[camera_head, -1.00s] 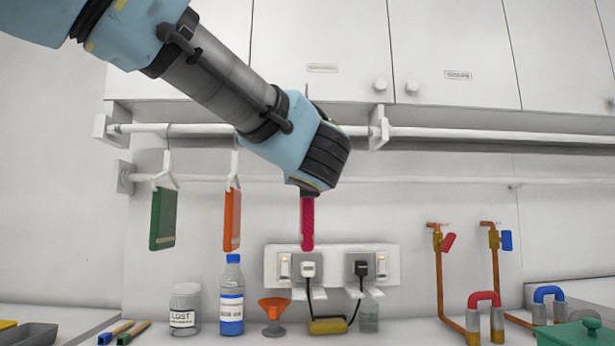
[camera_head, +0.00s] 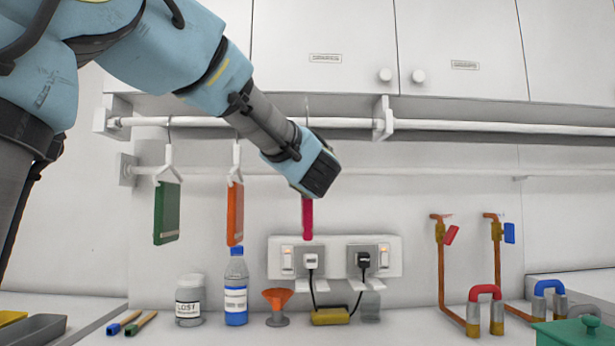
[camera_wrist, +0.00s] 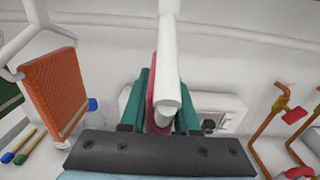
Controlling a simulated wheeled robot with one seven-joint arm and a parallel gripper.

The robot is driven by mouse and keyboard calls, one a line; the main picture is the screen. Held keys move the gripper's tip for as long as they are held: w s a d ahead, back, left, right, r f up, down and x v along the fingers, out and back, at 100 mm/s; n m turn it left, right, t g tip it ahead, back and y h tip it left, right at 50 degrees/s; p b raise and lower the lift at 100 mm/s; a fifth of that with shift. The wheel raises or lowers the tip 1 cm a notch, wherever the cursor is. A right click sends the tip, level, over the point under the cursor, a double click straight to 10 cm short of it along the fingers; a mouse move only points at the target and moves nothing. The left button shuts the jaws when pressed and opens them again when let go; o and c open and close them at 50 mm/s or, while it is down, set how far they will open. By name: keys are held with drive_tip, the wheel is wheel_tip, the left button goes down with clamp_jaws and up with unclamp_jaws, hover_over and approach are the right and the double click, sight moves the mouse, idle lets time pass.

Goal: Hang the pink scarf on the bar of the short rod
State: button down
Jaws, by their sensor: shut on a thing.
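The pink scarf (camera_head: 307,219) hangs as a narrow strip below my gripper (camera_head: 310,192) in the head view. In the wrist view, the teal fingers of my gripper (camera_wrist: 160,112) are shut around the scarf's white hanger (camera_wrist: 168,70), with a pink edge of the scarf (camera_wrist: 151,88) beside it. A thin hook shows above the front white rod (camera_head: 340,122), over the gripper; whether it rests on the rod is unclear. My wrist hides the fingertips in the head view.
A green piece (camera_head: 167,213) and an orange piece (camera_head: 235,215) hang on hangers to the left. A second rod (camera_head: 430,172) runs lower behind. Cabinets (camera_head: 320,40) are above. Sockets (camera_head: 335,258), bottles and a funnel (camera_head: 277,303) are below.

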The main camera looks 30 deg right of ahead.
drive_tip(key=w+d+f, duration=0.2)
drive_tip(key=w+d, duration=0.1)
drive_tip(key=w, duration=0.3)
drive_tip(key=shift+w, duration=0.25)
idle(0.4)
drive_tip(key=c, duration=0.6)
unclamp_jaws()
drive_tip(key=shift+o, duration=0.2)
drive_tip(key=b+v, duration=0.3)
drive_tip(key=v, duration=0.8)
